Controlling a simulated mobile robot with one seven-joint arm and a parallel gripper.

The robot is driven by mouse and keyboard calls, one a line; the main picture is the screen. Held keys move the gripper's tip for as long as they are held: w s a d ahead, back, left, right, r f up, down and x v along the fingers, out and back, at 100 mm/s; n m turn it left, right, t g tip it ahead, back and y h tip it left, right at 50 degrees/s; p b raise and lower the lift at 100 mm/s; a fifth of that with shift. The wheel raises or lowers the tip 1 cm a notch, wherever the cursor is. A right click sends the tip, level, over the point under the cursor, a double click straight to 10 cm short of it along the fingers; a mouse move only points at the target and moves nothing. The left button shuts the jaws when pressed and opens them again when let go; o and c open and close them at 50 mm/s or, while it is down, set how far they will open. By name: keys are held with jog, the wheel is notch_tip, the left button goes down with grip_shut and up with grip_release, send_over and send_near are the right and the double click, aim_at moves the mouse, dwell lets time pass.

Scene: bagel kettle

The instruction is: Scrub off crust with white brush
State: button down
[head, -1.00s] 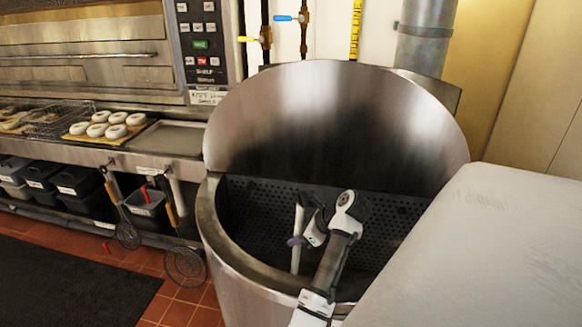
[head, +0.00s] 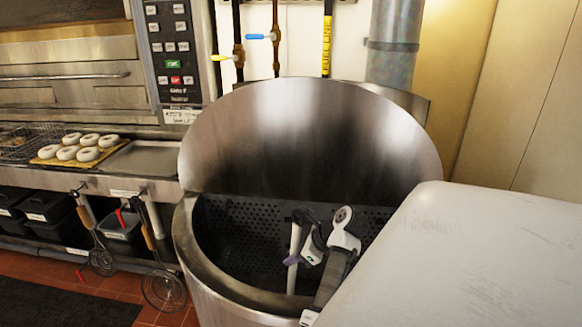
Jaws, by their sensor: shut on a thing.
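The steel kettle (head: 187,240) stands in the middle of the head view, with its raised back wall (head: 310,130) and a dark perforated panel (head: 240,225) inside. My arm reaches over the rim into the kettle. My gripper (head: 298,252) is inside the kettle opening and is shut on the white handle of the brush (head: 294,243), which stands close to upright. The brush's lower end and bristles are hidden in the dark kettle. I cannot tell whether they touch the wall or floor. No crust can be made out.
A large pale surface (head: 470,255) fills the lower right, close to the kettle. Left are a counter with bagels (head: 88,140) on a board, a wire basket (head: 25,145), and hanging strainers (head: 163,290). Pipes with yellow and blue valve handles (head: 258,36) are behind the kettle.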

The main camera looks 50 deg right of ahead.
jog(key=shift+s+d, duration=0.35)
jog(key=shift+s, duration=0.3)
jog(key=shift+s+d, duration=0.35)
jog(key=shift+s, duration=0.35)
jog(key=shift+s+d, duration=0.35)
jog(key=shift+s, duration=0.3)
jog(key=s+d, duration=0.1)
jog(key=s, duration=0.1)
jog(key=s+d, duration=0.1)
jog(key=s, duration=0.1)
jog(key=shift+d, duration=0.1)
jog(key=shift+f, duration=0.1)
jog(key=shift+w+a, duration=0.35)
jog(key=shift+w, duration=0.35)
jog(key=shift+w+a, duration=0.4)
jog(key=shift+w, duration=0.25)
jog(key=shift+w+a, duration=0.35)
jog(key=shift+w, duration=0.35)
